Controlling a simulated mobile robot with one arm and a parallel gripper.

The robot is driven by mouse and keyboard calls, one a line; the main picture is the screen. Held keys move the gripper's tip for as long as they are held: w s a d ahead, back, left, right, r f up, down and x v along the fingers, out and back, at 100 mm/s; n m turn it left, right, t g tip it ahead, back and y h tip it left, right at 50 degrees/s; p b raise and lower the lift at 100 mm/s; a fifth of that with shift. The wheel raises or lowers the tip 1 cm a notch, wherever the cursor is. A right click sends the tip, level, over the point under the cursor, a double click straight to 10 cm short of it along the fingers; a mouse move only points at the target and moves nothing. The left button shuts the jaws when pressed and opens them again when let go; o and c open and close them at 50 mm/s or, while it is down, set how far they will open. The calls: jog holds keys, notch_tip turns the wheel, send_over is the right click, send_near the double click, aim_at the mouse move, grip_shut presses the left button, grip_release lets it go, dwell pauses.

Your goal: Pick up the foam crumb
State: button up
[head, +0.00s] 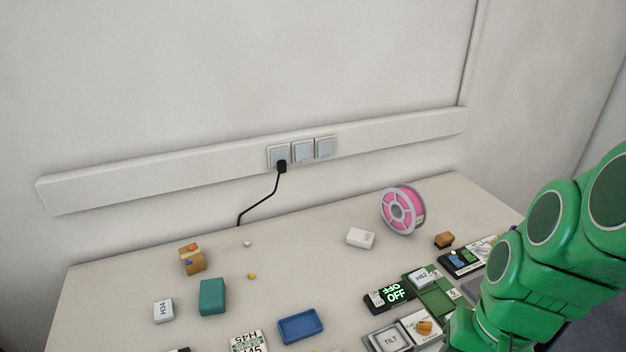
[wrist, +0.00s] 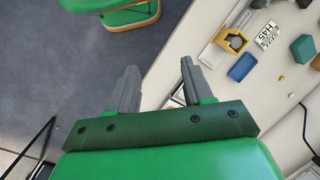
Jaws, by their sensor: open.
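Two crumb-sized bits lie on the table; I cannot tell for sure which is the foam crumb. One is a small yellow bit (head: 252,276), right of the teal block; it also shows in the wrist view (wrist: 282,78). The other is a tiny whitish bit (head: 248,243) farther back, also in the wrist view (wrist: 291,95). My gripper (wrist: 158,82) is open and empty, with its fingers wide apart near the table's edge, well away from both bits. In the head view my green arm is at the right and its fingers are not seen.
A teal block (head: 212,297), a cardboard-brown box (head: 193,260) and a blue tray (head: 300,326) stand around the bits. A pink spool (head: 402,210) and a white box (head: 360,238) are farther right. A black cable (head: 259,206) hangs from the wall socket. Table around the bits is clear.

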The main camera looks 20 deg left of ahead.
aim_at(191, 261)
jog(key=w+a+f+m+g+y, duration=0.15)
jog(key=w+a, duration=0.35)
jog(key=a, duration=0.6)
jog(key=w+a+f+m+y, duration=0.1)
jog(key=w+a+y, duration=0.3)
jog(key=a, duration=0.7)
jog(key=w+a+f+m+g+y, duration=0.1)
jog(key=w+a, duration=0.6)
jog(key=a, duration=0.5)
jog(key=shift+w+a+f+m+t+y, duration=0.1)
jog(key=shift+w+a+f+m+y, duration=0.85)
jog(key=shift+a+f, duration=3.35)
jog(key=shift+w+a+f+m+t+y, duration=0.25)
jog(key=shift+a+f+m, duration=1.6)
jog(key=shift+a, duration=4.6)
jog(key=shift+w+a+f+m+y, duration=0.85)
jog(key=shift+a+f, duration=2.65)
jog(key=shift+a, duration=1.9)
jog(key=shift+s, duration=0.15)
jog(key=shift+c, duration=0.3)
grip_shut()
